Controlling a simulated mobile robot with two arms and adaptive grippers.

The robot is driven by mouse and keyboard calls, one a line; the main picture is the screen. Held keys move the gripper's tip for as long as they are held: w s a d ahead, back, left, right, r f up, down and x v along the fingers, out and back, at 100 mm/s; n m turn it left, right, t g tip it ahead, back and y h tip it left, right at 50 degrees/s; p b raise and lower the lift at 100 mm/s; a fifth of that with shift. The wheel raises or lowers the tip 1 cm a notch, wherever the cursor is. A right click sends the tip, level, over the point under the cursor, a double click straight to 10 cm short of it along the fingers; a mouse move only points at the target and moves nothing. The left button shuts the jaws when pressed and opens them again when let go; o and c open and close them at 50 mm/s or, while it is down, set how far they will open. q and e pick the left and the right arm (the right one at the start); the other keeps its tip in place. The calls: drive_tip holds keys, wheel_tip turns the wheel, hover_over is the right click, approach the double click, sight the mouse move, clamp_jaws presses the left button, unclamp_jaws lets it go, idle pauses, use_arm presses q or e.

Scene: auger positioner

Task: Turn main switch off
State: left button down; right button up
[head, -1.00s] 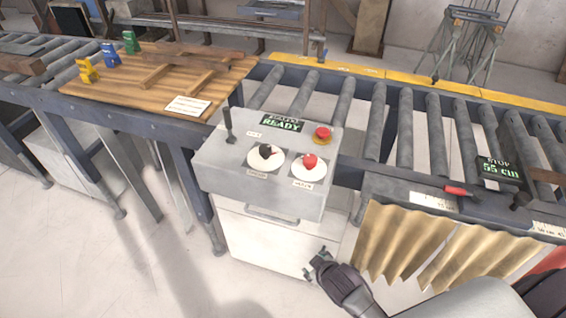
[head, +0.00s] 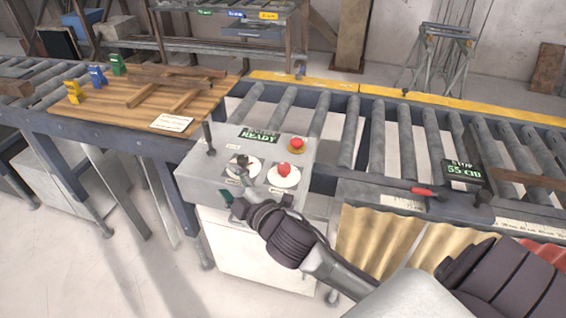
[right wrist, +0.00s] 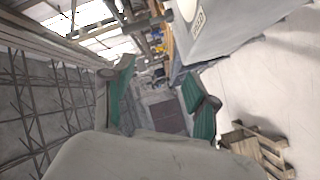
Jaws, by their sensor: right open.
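A grey control box (head: 192,178) stands in front of the roller conveyor. Its sloped top has a black knob (head: 240,160) on a white disc at left and a red knob (head: 284,170) on a white disc at right. My left gripper is out of view.
A red mushroom button (head: 297,144), a READY display (head: 259,135) and an upright black lever (head: 209,140) are also on the box. A wooden board (head: 90,118) lies at left. A red-handled lever (head: 421,191) sits at right. A pallet (right wrist: 258,150) shows in the wrist view.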

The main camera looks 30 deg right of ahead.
drive_tip(key=w+a+r+n+g+y, duration=0.15)
drive_tip(key=a+r+n+y, duration=0.25)
drive_tip(key=r+n+y, duration=0.5)
drive_tip(key=w+a+r+n+g+y, duration=0.15)
drive_tip(key=a+r+n+y, duration=0.4)
drive_tip(key=n, duration=0.75)
drive_tip(key=n+g+h, duration=1.1)
drive_tip(key=n+g, duration=0.2)
drive_tip(key=n, duration=0.5)
approach(285, 166)
drive_tip(key=p+x, duration=0.4)
drive_tip(key=x, duration=0.3)
drive_tip(key=shift+w+a+f, duration=0.15)
drive_tip(key=shift+a+f, duration=0.05)
drive_tip(key=shift+f, duration=0.1)
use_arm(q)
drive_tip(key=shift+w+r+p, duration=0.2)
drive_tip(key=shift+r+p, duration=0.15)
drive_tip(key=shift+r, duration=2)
use_arm(e)
drive_tip(key=shift+a+f+h, duration=0.2)
drive_tip(key=shift+f+h, duration=0.05)
drive_tip(key=shift+f, duration=0.4)
